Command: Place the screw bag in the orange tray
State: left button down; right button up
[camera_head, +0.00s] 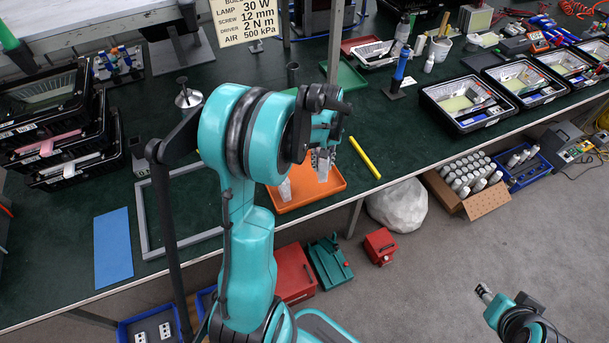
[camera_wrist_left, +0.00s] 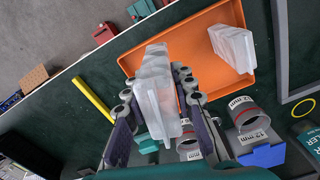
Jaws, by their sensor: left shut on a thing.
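The orange tray (camera_head: 318,187) lies near the bench's front edge, partly hidden by my left arm. It also shows in the left wrist view (camera_wrist_left: 207,22). My left gripper (camera_head: 324,150) is shut on a clear screw bag (camera_wrist_left: 154,90), which hangs between the two fingers. In the head view this held bag (camera_head: 322,164) appears over the right part of the tray; whether it touches the tray cannot be told. A second clear bag (camera_wrist_left: 233,48) lies inside the tray, also visible in the head view (camera_head: 285,190). My right gripper (camera_head: 484,291) is over the floor at lower right; its jaws are unclear.
A yellow stick (camera_head: 364,157) lies right of the tray. A grey frame (camera_head: 146,220) and blue mat (camera_head: 113,248) lie to the left. A green tray (camera_head: 350,79) and a post (camera_head: 334,45) stand behind. Black bins (camera_head: 468,125) with parts stand farther right.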

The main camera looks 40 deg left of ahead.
pick_arm(q)
jog(key=a+n, duration=0.3)
jog(key=a, duration=0.2)
jog(key=b, duration=0.3)
send_over(306, 187)
notch_tip(306, 187, down, 10)
jog(key=shift+a+r, duration=0.1)
jog(key=shift+r, duration=0.1)
jog(key=shift+f, duration=0.35)
jog(key=shift+f, duration=0.15)
jog(key=c, duration=1.3)
grip_release()
jog(key=shift+o, duration=0.2)
